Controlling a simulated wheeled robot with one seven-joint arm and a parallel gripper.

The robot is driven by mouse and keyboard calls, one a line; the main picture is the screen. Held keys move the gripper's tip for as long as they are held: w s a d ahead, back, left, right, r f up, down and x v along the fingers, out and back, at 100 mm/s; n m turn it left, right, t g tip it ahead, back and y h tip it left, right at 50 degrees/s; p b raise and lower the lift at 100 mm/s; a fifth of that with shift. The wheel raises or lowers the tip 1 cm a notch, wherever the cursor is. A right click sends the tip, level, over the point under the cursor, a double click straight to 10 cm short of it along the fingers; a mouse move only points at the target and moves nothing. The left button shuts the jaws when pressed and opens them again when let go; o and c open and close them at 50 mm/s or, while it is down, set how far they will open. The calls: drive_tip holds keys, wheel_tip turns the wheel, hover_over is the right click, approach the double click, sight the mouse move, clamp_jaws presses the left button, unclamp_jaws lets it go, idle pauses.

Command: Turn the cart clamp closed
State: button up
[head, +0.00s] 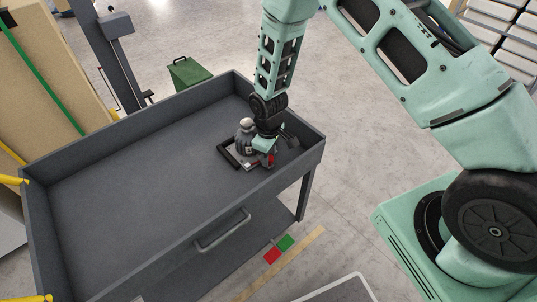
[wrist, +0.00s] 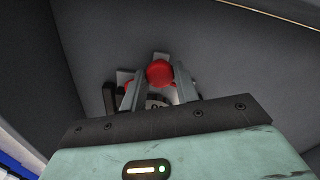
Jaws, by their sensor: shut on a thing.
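The clamp (head: 250,164) sits on the cart's (head: 120,165) dark grey top, near its right end. It has a grey base with red parts, and a dark frame (head: 228,155) shows at its left. My gripper (head: 266,150) reaches down over it and hides part of it. In the wrist view, a red round knob (wrist: 160,72) lies between the two fingers of my gripper (wrist: 158,84), which is shut on it. A small grey object with a pale top (head: 246,124) stands beside my gripper. The lever's exact angle is hidden.
The cart top has raised walls on its sides and is otherwise bare to the left. A handle (head: 222,231) is on its front. A green bin (head: 188,73) stands behind. Red and green squares (head: 279,249) lie below the cart's front right.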

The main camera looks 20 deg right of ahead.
idle(0.4)
drive_tip(key=o, duration=1)
drive_tip(key=shift+c, duration=0.2)
wheel_tip(320, 180, up, 18)
drive_tip(key=shift+f, duration=0.25)
drive_tip(key=s+a+r+p, duration=0.2)
drive_tip(key=s+a+r, duration=0.5)
drive_tip(key=s+r, duration=0.9)
drive_tip(key=s, duration=1)
drive_tip(key=shift+s+d+y+p, duration=0.25)
drive_tip(key=shift+y+p, duration=0.05)
drive_tip(key=shift+p, duration=0.05)
drive_tip(key=shift+s, duration=0.2)
drive_tip(key=shift+c, duration=0.3)
